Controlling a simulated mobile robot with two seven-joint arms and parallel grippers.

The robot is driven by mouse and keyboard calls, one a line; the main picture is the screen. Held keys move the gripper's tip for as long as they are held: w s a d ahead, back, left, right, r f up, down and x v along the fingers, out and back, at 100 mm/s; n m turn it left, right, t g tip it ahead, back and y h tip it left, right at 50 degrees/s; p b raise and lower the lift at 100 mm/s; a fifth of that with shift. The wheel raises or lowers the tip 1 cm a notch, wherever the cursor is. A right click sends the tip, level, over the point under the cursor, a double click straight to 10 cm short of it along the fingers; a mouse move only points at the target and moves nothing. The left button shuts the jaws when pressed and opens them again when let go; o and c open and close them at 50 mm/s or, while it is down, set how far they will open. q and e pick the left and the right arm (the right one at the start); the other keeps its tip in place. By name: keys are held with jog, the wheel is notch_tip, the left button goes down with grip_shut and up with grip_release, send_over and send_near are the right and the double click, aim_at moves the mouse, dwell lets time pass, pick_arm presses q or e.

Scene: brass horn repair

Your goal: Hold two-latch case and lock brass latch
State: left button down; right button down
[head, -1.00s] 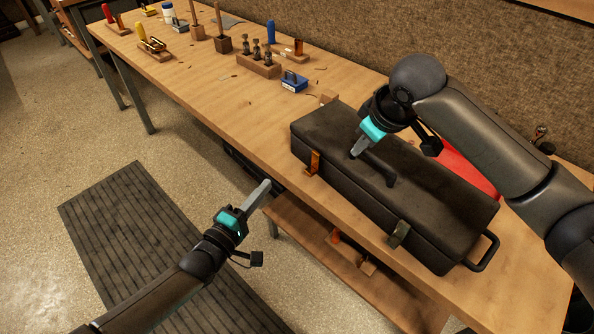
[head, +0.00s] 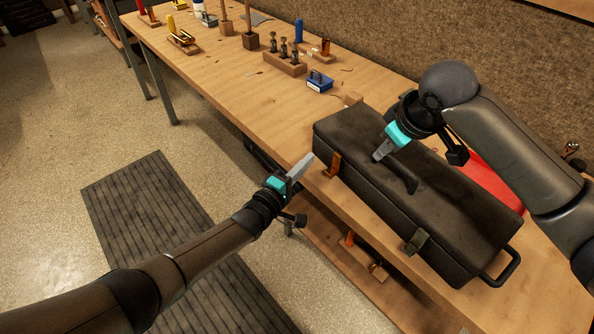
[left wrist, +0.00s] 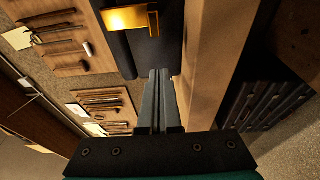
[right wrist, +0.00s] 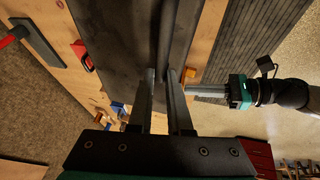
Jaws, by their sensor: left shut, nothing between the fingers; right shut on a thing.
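The black two-latch case (head: 450,212) lies closed on the bench. Its brass latch (head: 332,164) is on the front near the left end and looks lifted off the case; it also shows at the top of the left wrist view (left wrist: 128,18). A dark latch (head: 416,243) sits near the right end of the front. My right gripper (head: 381,153) is shut on the top handle (head: 405,180), near its far end. My left gripper (head: 307,160) is shut and empty, in front of the bench edge, just left of the brass latch and apart from it.
A red object (head: 490,180) lies behind the case. A blue block-like tool (head: 319,82) and a wooden rack (head: 285,64) stand further left on the bench (head: 215,75). A lower shelf (head: 335,250) runs under the bench. A dark ribbed mat (head: 145,205) lies on the floor.

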aim_at(329, 176)
pick_arm(q)
jog(key=shift+d, duration=0.4)
jog(key=shift+s+d, duration=1.05)
jog(key=shift+s, duration=0.3)
jog(key=shift+s+d, duration=0.95)
jog(key=shift+s, duration=0.15)
jog(key=w+a, duration=0.2)
jog(key=shift+w+a, duration=0.2)
jog(key=shift+w, duration=0.2)
jog(key=shift+a, duration=0.35)
jog(key=v, duration=0.9)
jog(key=shift+s+a, duration=0.2)
jog(key=shift+s, duration=0.05)
